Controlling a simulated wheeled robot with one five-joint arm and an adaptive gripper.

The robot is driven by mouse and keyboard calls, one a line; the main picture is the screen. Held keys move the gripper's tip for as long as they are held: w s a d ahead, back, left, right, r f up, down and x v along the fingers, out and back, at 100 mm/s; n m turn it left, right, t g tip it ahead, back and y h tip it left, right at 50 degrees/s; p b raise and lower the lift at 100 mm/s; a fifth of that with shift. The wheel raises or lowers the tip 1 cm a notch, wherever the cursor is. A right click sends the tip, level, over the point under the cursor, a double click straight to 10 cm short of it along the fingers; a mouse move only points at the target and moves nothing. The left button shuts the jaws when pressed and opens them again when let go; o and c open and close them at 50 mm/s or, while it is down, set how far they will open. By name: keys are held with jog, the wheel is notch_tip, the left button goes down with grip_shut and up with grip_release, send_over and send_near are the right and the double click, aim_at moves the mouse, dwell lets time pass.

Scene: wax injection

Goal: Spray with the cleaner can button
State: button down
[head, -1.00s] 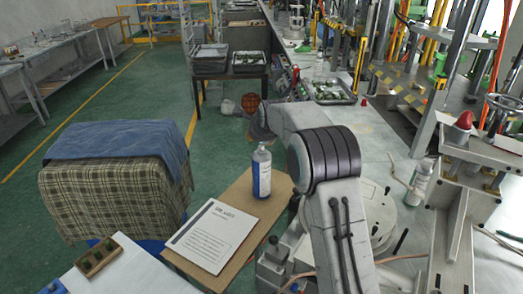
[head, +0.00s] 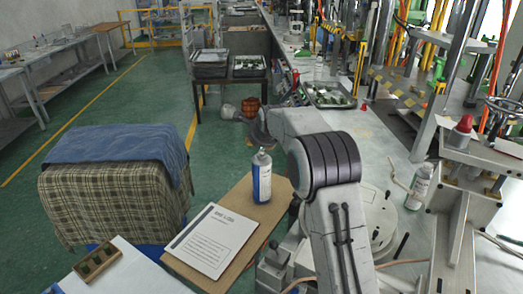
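A white bottle with a blue label (head: 262,178) stands upright on a brown wooden board beside my arm. A white can with a green and dark label (head: 422,183) stands on the grey bench to the right, beside a metal frame. I cannot tell from the labels which one is the cleaner can, and no button can be made out. My arm reaches forward and left, above and behind the blue-labelled bottle. My gripper (head: 262,132) is at its far end, small and dark, apart from both containers. Its fingers cannot be made out.
A white printed sheet (head: 213,240) lies on the wooden board (head: 238,196). A cloth-covered stack (head: 110,195) stands left. A small wooden block tray (head: 97,262) is at front left. Metal posts and machinery crowd the right. The green floor at left is clear.

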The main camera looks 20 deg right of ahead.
aim_at(259, 153)
jog(key=shift+f, duration=0.2)
dwell(0.6)
jog(key=shift+f+b, duration=0.25)
jog(key=shift+b, duration=0.25)
jog(key=shift+f, duration=0.1)
jog(key=shift+r, duration=0.2)
dwell(0.3)
jog(key=shift+r+p, duration=0.3)
jog(key=shift+r, duration=0.05)
notch_tip(259, 153, up, 6)
jog(key=p, duration=0.4)
dwell(0.6)
dwell(0.5)
